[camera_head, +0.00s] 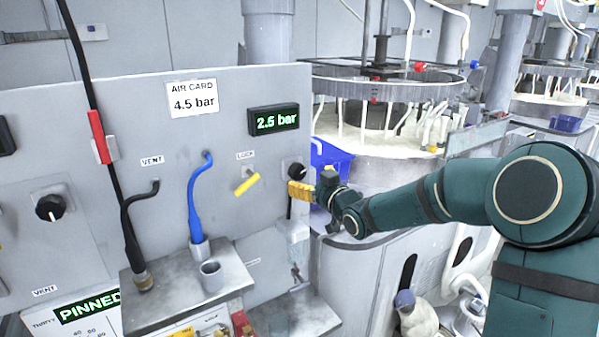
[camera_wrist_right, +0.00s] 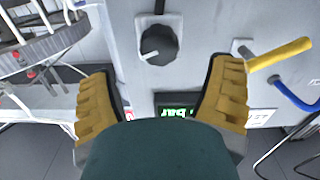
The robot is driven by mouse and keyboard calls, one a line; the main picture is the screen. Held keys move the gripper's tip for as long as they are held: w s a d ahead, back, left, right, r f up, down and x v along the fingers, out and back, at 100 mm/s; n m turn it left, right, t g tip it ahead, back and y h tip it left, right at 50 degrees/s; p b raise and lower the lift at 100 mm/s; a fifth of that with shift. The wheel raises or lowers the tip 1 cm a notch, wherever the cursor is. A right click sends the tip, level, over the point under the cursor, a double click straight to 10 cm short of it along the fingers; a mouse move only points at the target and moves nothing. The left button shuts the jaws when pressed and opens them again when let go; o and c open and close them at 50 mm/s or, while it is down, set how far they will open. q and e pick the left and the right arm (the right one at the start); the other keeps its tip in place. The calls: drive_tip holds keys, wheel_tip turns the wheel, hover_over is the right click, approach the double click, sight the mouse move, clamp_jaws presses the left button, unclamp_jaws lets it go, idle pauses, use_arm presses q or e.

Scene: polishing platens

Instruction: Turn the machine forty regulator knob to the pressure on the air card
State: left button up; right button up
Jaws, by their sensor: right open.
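The air card (camera_head: 193,98) on the grey panel reads 4.5 bar. A dark display (camera_head: 274,119) to its right reads 2.5 bar in green. A black regulator knob (camera_head: 297,170) sits below the display near the panel's right edge. In the right wrist view the knob (camera_wrist_right: 158,45) shows whole, with a pale pointer mark. My right gripper (camera_head: 303,190) is at the knob from the right. Its yellow-padded fingers (camera_wrist_right: 163,72) are spread, with the knob beyond the gap between them; contact is not visible. My left gripper is out of view.
A yellow lock lever (camera_head: 246,184) stands left of the knob, close to one finger in the wrist view. A blue hose (camera_head: 195,205) and black hose (camera_head: 130,240) rise from a shelf (camera_head: 180,312). Another black knob (camera_head: 50,207) is far left. A blue bin (camera_head: 330,158) lies behind.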

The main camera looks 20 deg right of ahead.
sight(300, 172)
drive_tip(key=w, duration=0.5)
drive_tip(key=shift+a, duration=0.4)
drive_tip(key=c, duration=1.2)
